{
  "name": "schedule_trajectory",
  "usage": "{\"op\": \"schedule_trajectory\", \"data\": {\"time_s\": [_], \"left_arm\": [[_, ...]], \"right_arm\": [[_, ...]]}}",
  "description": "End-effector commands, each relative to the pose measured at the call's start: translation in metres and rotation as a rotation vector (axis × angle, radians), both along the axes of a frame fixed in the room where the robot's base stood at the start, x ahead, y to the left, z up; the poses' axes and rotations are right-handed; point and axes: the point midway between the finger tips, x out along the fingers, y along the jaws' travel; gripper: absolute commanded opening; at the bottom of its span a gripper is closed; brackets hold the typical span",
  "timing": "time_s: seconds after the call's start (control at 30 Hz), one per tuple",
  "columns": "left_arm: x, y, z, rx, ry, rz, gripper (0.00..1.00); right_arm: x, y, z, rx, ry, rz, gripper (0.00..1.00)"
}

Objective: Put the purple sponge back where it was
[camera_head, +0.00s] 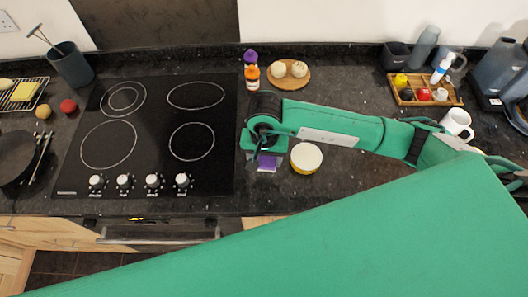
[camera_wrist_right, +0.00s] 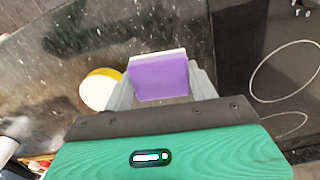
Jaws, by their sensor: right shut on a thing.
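The purple sponge (camera_head: 267,162) shows in the head view just right of the cooktop, near the counter's front edge. My right gripper (camera_head: 264,157) is over it, and its wrist hides part of the sponge. In the right wrist view the sponge (camera_wrist_right: 160,78) sits between the two grey fingers of my right gripper (camera_wrist_right: 162,88), with a pale layer along its far edge. The fingers are shut on it. I cannot tell whether the sponge touches the counter. My left gripper is not in view.
A yellow and white bowl (camera_head: 306,157) stands close to the right of the sponge; it also shows in the wrist view (camera_wrist_right: 99,90). The black cooktop (camera_head: 150,130) lies to the left. Bottles (camera_head: 252,73) and a round wooden board (camera_head: 289,84) are behind. A wooden tray (camera_head: 425,101) and white mug (camera_head: 457,123) are further right.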

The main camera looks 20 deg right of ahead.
Motion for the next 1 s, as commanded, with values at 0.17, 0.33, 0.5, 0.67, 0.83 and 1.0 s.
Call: {"op": "schedule_trajectory", "data": {"time_s": [0.17,0.33,0.5,0.67,0.83,1.0], "left_arm": [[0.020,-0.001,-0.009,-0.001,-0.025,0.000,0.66],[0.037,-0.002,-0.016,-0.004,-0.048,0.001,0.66],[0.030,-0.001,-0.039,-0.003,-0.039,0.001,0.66],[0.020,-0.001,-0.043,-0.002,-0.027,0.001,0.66],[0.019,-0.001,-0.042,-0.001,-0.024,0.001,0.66],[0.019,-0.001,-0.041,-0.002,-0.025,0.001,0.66]], "right_arm": [[-0.001,0.001,-0.027,0.001,0.003,0.000,0.40],[-0.001,0.000,-0.051,0.001,0.002,0.000,0.40],[0.000,0.000,-0.069,0.001,-0.001,0.001,0.40],[0.000,0.000,-0.072,0.001,-0.002,0.000,0.40],[0.000,0.000,-0.071,0.001,0.000,0.000,0.40],[0.000,0.000,-0.071,0.001,0.000,0.000,0.82]]}}
